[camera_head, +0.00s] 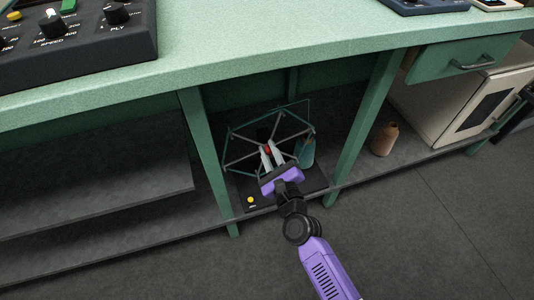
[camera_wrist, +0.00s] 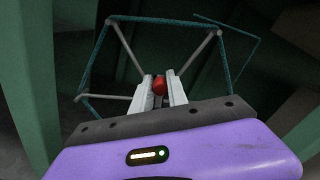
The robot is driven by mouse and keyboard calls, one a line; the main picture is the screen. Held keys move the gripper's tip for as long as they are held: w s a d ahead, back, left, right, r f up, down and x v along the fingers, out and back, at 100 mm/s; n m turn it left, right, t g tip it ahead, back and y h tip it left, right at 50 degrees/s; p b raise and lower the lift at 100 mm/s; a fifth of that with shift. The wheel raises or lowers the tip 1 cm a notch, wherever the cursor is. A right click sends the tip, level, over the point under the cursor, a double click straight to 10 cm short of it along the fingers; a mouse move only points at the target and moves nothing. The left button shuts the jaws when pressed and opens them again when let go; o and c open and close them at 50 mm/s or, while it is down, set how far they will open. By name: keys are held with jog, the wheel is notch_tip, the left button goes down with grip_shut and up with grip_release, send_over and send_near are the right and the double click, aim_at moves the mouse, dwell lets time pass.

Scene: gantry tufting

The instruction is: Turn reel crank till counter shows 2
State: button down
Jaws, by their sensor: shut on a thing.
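The reel (camera_head: 240,150) stands on a dark base (camera_head: 262,203) on the low shelf under the green bench. It has grey spokes and a teal yarn outline; spokes and yarn also show in the wrist view (camera_wrist: 126,46). My gripper (camera_head: 268,152) reaches in from the front. Its pale fingers are shut on a red crank knob (camera_wrist: 159,85), at the front of the reel near its middle. A yellow button (camera_head: 250,200) is on the base's front left. I cannot make out a counter reading in either view.
A teal cone (camera_head: 306,152) stands close at the reel's right. Green bench legs (camera_head: 209,160) flank the bay on both sides. A brown bottle (camera_head: 384,139) and a cream cabinet (camera_head: 440,105) are farther right. The bench top (camera_head: 270,45) overhangs the reel.

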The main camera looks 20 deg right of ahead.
jog(key=shift+d+m, duration=0.2)
jog(key=shift+m, duration=0.1)
jog(key=c, duration=1.3)
grip_release()
jog(key=s, duration=0.8)
jog(key=shift+w, duration=0.1)
